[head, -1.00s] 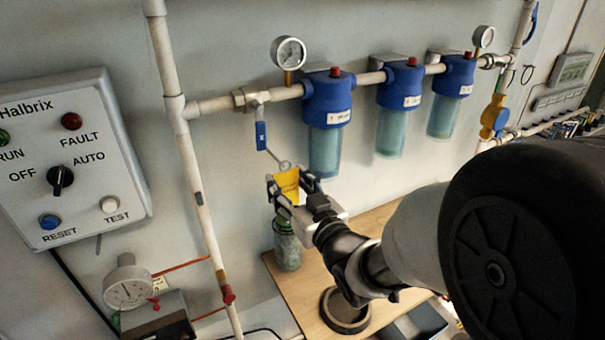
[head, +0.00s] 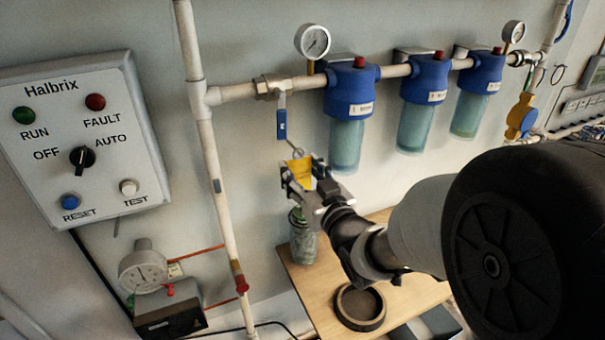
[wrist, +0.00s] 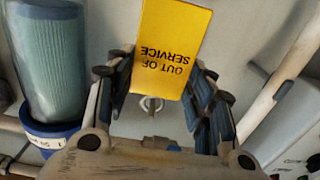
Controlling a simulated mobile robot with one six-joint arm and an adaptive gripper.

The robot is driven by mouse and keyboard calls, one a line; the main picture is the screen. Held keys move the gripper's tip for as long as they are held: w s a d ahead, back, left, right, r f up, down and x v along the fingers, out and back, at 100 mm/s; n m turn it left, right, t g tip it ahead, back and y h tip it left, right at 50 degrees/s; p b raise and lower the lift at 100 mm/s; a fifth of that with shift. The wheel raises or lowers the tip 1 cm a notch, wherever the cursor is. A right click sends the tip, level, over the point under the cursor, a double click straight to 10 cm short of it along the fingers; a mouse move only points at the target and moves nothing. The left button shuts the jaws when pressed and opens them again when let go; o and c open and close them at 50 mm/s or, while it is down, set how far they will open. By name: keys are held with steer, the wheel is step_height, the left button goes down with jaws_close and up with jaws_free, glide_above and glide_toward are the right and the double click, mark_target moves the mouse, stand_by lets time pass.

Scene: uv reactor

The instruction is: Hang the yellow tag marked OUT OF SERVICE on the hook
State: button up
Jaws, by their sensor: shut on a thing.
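The yellow tag (head: 299,170) is held upright in my gripper (head: 303,178), in front of the wall. In the wrist view the tag (wrist: 172,45) reads OUT OF SERVICE upside down, between the two fingers of my gripper (wrist: 163,92). A small metal hook (head: 296,149) shows just above the tag in the head view. In the wrist view the hook (wrist: 152,104) shows just past the tag's lettered end. I cannot tell whether the tag touches the hook.
A blue valve lever (head: 282,123) hangs close above and left of the hook. Blue-capped filters (head: 349,105) stand to the right. A glass jar (head: 302,240) and a dark ring-shaped dish (head: 360,308) are on the wooden shelf (head: 415,290) below.

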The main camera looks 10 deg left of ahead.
stand_by(0.4)
steer(key=o, duration=0.9)
steer(key=s+d+m+g+h, duration=0.1)
steer(key=s+d+h, duration=0.2)
steer(key=d, duration=0.4)
steer(key=s+d+f+m+g+h, duration=0.1)
steer(key=s+d+m+h, duration=0.2)
steer(key=d, duration=0.4)
steer(key=s+d+g+h, duration=0.1)
steer(key=s+d+h, duration=0.25)
steer(key=d, duration=0.35)
steer(key=s+d+f+m+g, duration=0.1)
steer(key=s+d+g, duration=0.1)
steer(key=s, duration=0.5)
steer(key=s+d+f+m+g+h, duration=0.1)
steer(key=s+d+g, duration=0.1)
steer(key=s, duration=0.5)
steer(key=s+d+f+m+g, duration=0.1)
steer(key=s+d+g, duration=0.1)
steer(key=s, duration=0.6)
steer(key=shift+s+d+f+g, duration=0.1)
steer(key=shift+d+f+g, duration=0.1)
steer(key=shift+f+g, duration=0.15)
